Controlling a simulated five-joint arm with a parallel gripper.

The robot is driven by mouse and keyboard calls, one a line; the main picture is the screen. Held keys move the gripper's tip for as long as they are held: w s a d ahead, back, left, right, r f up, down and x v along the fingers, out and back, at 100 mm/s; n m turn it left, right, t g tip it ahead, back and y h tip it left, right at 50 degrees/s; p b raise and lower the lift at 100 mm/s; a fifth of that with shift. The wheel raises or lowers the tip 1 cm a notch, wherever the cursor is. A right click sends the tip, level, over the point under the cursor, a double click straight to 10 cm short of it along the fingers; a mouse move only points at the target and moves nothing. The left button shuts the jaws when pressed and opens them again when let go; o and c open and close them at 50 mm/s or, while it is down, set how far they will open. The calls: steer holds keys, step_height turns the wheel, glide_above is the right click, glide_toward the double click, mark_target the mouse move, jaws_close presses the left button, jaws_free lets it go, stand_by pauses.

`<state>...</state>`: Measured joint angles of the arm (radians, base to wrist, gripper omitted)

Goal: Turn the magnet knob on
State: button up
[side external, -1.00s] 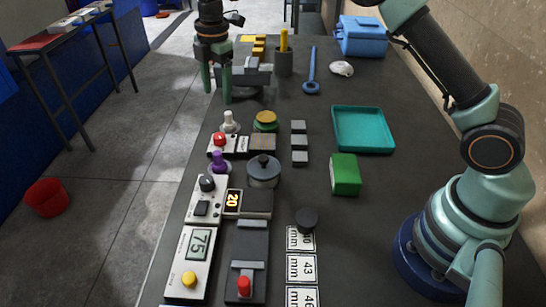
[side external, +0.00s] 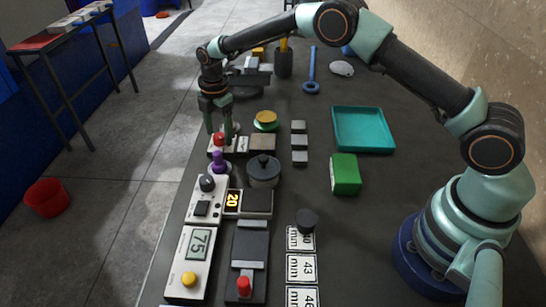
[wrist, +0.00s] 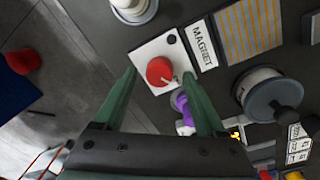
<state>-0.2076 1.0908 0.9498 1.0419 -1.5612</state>
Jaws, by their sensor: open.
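The magnet knob (wrist: 159,70) is round and red, on a white plate (wrist: 147,53) next to a label reading MAGNET (wrist: 203,45). A small pale mark shows at its lower right edge in the wrist view. In the side view the knob (side external: 219,139) is just beneath my gripper (side external: 218,126). My gripper (wrist: 159,76) is open, pointing down, with one green finger on each side of the knob in the wrist view. I cannot tell whether the fingers touch it.
A striped plate (wrist: 248,27) lies beside the label. A purple knob (side external: 218,160) and a dark-lidded round pot (side external: 263,171) stand close on the near side. A green-and-yellow button (side external: 265,121) stands to the right. A teal tray (side external: 389,147) and green box (side external: 345,174) are farther right.

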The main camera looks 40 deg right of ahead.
steer(key=shift+f, duration=0.3)
jaws_close()
